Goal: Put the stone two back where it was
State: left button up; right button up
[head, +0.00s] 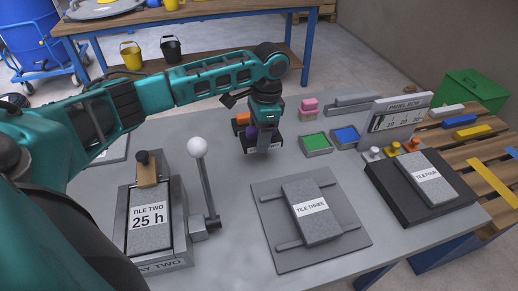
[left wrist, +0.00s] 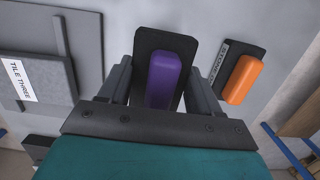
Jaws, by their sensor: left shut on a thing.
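My left gripper (head: 264,147) points down over the back middle of the table. It is shut on a purple block (left wrist: 164,80), seen between its fingers in the left wrist view; a bit of the purple block (head: 251,134) also shows in the head view. A dark plate (left wrist: 145,42) lies behind the purple block; I cannot tell whether the block touches it. An orange block (left wrist: 243,80) sits beside it on a dark labelled holder (left wrist: 222,58), whose label begins "STONE". The orange block (head: 242,119) is behind my gripper in the head view. No number two is readable on either block.
Tile two (head: 149,220) sits at the front left beside a white-knobbed lever (head: 198,148). Tile three (head: 312,211) lies on a grey plate in front of my gripper.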

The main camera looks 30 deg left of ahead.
aim_at(259, 158)
pick_arm(q)
notch_tip(259, 158, down, 5)
jog(key=shift+f+b, duration=0.1)
jog(key=shift+b, duration=0.25)
jog(key=o, duration=1.3)
jog(key=shift+f, duration=0.15)
jog(key=r, duration=0.4)
jog(key=r+p, duration=0.1)
jog(key=r, duration=0.3)
jog(key=w+d+r, duration=0.1)
jog(key=r, duration=0.3)
jog(key=shift+r, duration=0.1)
